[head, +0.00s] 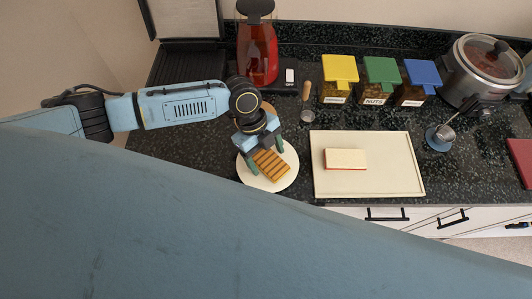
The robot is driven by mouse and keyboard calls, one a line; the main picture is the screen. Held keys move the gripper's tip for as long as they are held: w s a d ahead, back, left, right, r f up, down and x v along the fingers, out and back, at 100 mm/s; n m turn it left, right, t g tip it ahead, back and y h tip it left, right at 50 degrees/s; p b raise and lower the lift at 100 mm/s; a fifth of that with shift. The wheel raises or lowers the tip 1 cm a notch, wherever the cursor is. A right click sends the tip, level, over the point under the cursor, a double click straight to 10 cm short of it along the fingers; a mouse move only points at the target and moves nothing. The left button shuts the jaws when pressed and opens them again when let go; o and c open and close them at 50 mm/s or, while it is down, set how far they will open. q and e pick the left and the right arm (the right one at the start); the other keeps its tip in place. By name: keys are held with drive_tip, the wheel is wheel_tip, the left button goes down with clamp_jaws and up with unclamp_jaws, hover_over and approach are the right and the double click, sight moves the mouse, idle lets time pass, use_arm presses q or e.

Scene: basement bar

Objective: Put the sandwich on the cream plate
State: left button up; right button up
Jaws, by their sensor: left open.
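The sandwich (271,165), brown with dark grill stripes, appears to lie on the round cream plate (289,173) near the counter's front edge. My left gripper (264,156) reaches down over the plate from behind. Its jaws are open, with one dark green finger at each side of the sandwich. I cannot tell whether the fingers touch it. The gripper hides the back part of the plate and the sandwich's far end. My right gripper is not in view.
A cream board (390,175) with a pale, red-edged block (345,158) lies right of the plate. Behind stand yellow (340,68), green (381,70) and blue (422,72) lidded jars, a red-filled blender (257,52) and a steel cooker (462,82). A small blue holder (438,138) stands right.

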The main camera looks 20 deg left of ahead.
use_arm(q)
drive_tip(key=shift+r, duration=0.1)
drive_tip(key=shift+w+a+r, duration=0.1)
drive_tip(key=shift+r, duration=0.2)
drive_tip(key=b+v, duration=0.1)
drive_tip(key=v, duration=1)
drive_tip(key=shift+r, duration=0.25)
drive_tip(key=shift+a+f, duration=0.1)
